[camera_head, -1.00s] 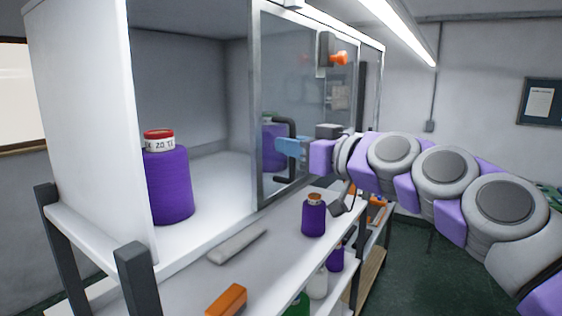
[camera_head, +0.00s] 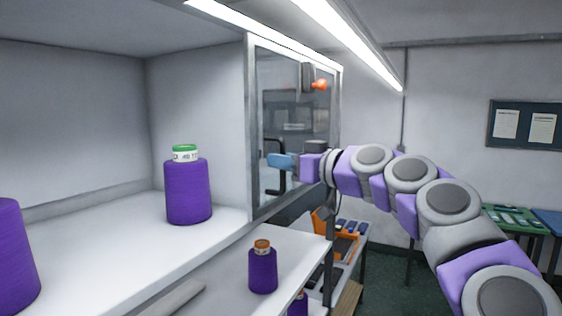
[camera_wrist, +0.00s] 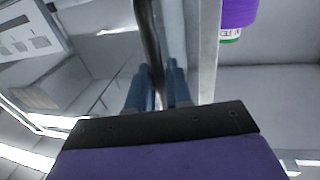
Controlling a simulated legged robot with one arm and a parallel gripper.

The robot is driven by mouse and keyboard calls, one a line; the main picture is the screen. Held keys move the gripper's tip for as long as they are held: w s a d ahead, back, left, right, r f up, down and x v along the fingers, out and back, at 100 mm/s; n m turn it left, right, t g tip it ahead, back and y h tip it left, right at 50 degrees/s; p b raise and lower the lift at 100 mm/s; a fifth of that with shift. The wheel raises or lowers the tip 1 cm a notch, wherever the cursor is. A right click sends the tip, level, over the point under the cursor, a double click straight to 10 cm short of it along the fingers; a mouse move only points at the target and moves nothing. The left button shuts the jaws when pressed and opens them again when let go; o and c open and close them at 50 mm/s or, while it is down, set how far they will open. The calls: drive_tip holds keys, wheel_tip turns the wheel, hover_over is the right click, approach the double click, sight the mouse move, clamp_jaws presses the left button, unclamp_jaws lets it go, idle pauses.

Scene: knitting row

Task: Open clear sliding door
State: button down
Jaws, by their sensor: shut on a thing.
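The clear sliding door (camera_head: 296,118) has a grey metal frame and stands at the right end of the white cabinet, whose left and middle are open. Its black bar handle (camera_head: 282,181) is on the outer face. My gripper (camera_head: 280,161), with blue fingers, is shut on this handle. In the wrist view the fingers (camera_wrist: 157,88) close around the dark handle bar (camera_wrist: 149,40), with the door's frame edge just to the right.
A purple yarn cone with a green top (camera_head: 188,192) stands inside the opening, left of the door frame. Another purple cone (camera_head: 15,258) is at far left. A smaller purple spool (camera_head: 263,270) stands on the shelf below the handle. An orange knob (camera_head: 320,85) is high on the door.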

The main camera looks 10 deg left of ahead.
drive_tip(key=shift+w+d+f, duration=0.1)
drive_tip(key=shift+w+d, duration=0.15)
drive_tip(key=shift+w, duration=0.4)
drive_tip(key=shift+w+d, duration=0.2)
drive_tip(key=shift+w, duration=0.4)
drive_tip(key=c, duration=1.4)
unclamp_jaws()
drive_tip(key=shift+o, duration=0.9)
drive_tip(key=shift+w+a+f, duration=0.1)
drive_tip(key=shift+w+a, duration=0.1)
drive_tip(key=shift+s+a, duration=0.1)
drive_tip(key=shift+a, duration=0.05)
drive_tip(key=b+v, duration=0.1)
drive_tip(key=v, duration=1.6)
drive_tip(key=shift+d, duration=0.3)
